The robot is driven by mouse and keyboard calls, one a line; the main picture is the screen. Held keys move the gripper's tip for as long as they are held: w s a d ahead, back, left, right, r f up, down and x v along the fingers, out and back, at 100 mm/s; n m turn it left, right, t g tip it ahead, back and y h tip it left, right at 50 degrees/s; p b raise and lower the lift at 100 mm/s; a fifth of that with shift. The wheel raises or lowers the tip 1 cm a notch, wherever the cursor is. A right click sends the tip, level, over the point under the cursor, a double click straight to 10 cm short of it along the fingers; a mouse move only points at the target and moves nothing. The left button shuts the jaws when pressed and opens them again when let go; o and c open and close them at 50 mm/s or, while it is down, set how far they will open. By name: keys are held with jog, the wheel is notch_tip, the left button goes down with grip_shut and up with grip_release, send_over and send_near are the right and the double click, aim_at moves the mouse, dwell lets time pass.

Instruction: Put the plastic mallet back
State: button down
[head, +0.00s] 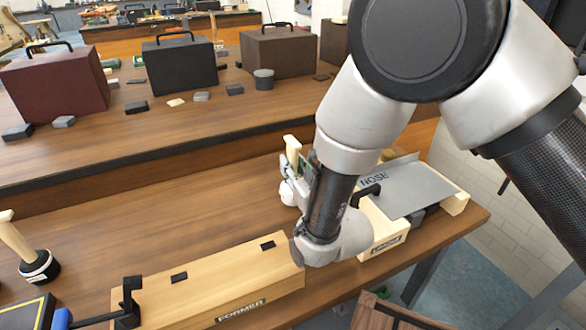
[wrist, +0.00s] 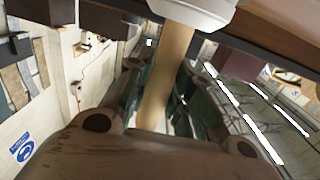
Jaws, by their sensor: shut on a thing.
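The plastic mallet has a pale wooden handle (head: 292,147) and a white head. My gripper (head: 300,172) is shut around the handle. The handle's end rises above the fingers, and the white head (head: 286,194) shows below them, over the front bench. Whether the head touches the bench I cannot tell. In the wrist view the handle (wrist: 167,75) runs between the green-padded fingers (wrist: 160,95) to the white head (wrist: 195,10) at the top. My arm hides part of the bench around the mallet.
A second mallet (head: 38,266), with a dark head and white band, stands at the left. The wooden FORMER block (head: 215,285) lies in front, with a grey NOSE plate (head: 405,188) on wooden parts at right. The bench's middle left (head: 130,232) is clear.

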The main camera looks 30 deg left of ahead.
jog(key=shift+f, duration=0.4)
jog(key=shift+f, duration=0.1)
jog(key=c, duration=1.3)
grip_release()
jog(key=shift+o, duration=0.2)
jog(key=v, duration=1.2)
